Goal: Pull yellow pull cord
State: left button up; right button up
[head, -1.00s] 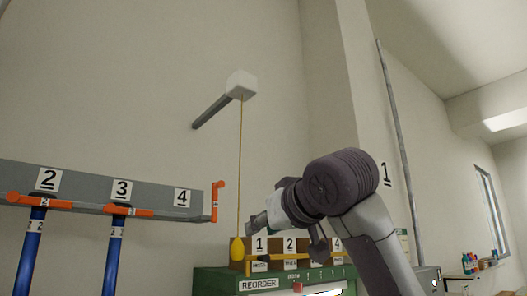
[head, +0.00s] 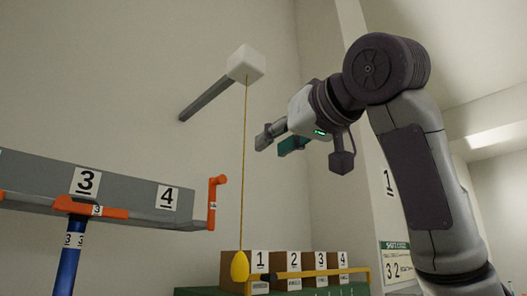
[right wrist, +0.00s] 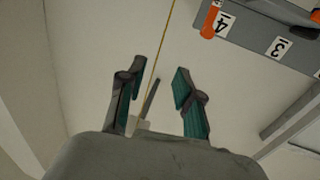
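The yellow pull cord (head: 243,170) hangs straight down from a white box (head: 247,62) on a grey wall arm. A yellow bulb-shaped handle (head: 240,266) is at its lower end. My right gripper (head: 272,143) is to the right of the cord in the head view, at about its mid-height and well above the handle. Its fingers are apart with nothing held. In the right wrist view, the cord (right wrist: 162,55) runs through the gap between the open fingers (right wrist: 158,81); I cannot tell its depth from them. My left gripper is out of view.
A grey rack (head: 125,188) with numbered labels and orange hooks stands left of the cord; a blue rod (head: 68,268) hangs there. Numbered brown boxes (head: 292,263) sit on a green cabinet (head: 195,292) behind the handle. Open air surrounds the upper cord.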

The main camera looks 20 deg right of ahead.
aim_at(244, 161)
jog(key=w+p, duration=0.1)
jog(key=w, duration=0.2)
jog(key=w+a+p, duration=0.1)
jog(key=w+p, duration=0.2)
jog(key=w, duration=0.2)
jog(key=shift+w+a+r+p, duration=0.15)
jog(key=shift+w+r+p, duration=0.15)
jog(key=shift+w+p, duration=0.1)
jog(key=shift+w+a+p, duration=0.2)
jog(key=shift+w+p, duration=0.35)
jog(key=shift+w, duration=0.75)
jog(key=shift+w+f, duration=0.1)
jog(key=shift+w, duration=0.15)
jog(key=shift+w+a, duration=0.1)
jog(key=shift+c, duration=0.3)
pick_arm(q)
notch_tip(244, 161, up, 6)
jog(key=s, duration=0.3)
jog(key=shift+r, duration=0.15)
pick_arm(e)
grip_shut()
